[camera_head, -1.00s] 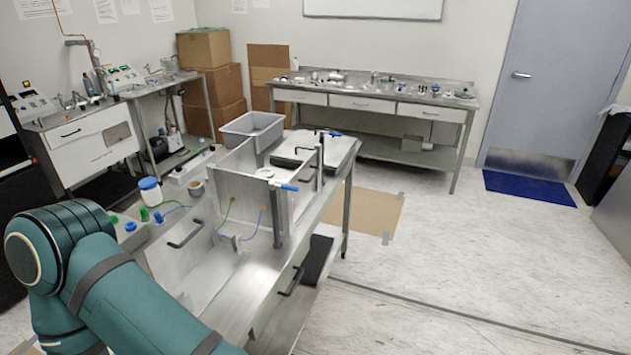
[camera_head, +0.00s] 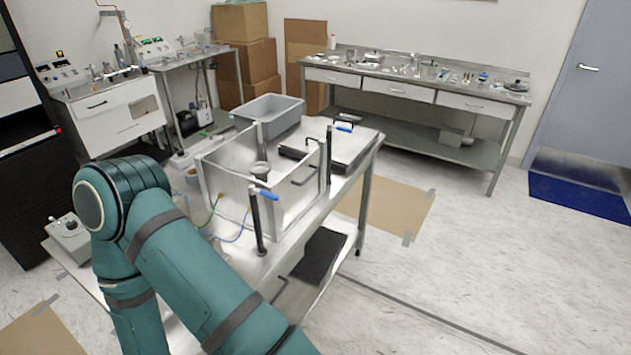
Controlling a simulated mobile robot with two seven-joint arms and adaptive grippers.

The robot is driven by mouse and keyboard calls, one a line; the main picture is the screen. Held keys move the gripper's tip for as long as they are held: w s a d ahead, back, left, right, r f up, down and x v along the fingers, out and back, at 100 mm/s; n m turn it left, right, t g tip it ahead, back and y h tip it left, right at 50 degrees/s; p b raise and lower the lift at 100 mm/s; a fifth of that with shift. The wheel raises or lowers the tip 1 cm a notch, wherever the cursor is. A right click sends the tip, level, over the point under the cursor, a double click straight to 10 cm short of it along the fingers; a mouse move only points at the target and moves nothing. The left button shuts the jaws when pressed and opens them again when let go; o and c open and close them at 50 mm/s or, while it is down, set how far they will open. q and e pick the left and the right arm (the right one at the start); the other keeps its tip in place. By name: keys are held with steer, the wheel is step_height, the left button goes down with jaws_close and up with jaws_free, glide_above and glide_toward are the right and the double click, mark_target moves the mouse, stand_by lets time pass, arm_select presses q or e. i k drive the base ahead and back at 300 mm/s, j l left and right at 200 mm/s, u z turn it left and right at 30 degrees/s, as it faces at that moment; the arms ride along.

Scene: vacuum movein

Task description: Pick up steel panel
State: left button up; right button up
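A steel chamber of upright panels stands on the steel table. Its front panel (camera_head: 229,188) faces me. A side panel (camera_head: 303,188) with a dark handle stands at its right. I cannot tell which panel the task means. A flat plate with a black handle (camera_head: 345,152) lies on the table behind the chamber. One of my teal arms crosses the lower left and hides the table's near left part. Its forearm drops out of the bottom of the picture. Neither of my grippers is in view.
A grey bin (camera_head: 268,117) stands at the table's back end. A grey control box (camera_head: 69,237) sits at the table's left. Another steel bench (camera_head: 420,92) is at the back. The floor (camera_head: 500,265) on the right is clear.

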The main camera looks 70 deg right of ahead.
mark_target(298, 187)
steer(key=k+l, duration=0.15)
steer(key=l, duration=0.2)
steer(key=k+l, duration=0.15)
steer(key=l, duration=0.2)
steer(key=k+l, duration=0.15)
steer(key=l, duration=0.25)
steer(key=k+l, duration=0.15)
steer(key=l, duration=0.2)
steer(key=k+l, duration=0.15)
steer(key=l, duration=0.2)
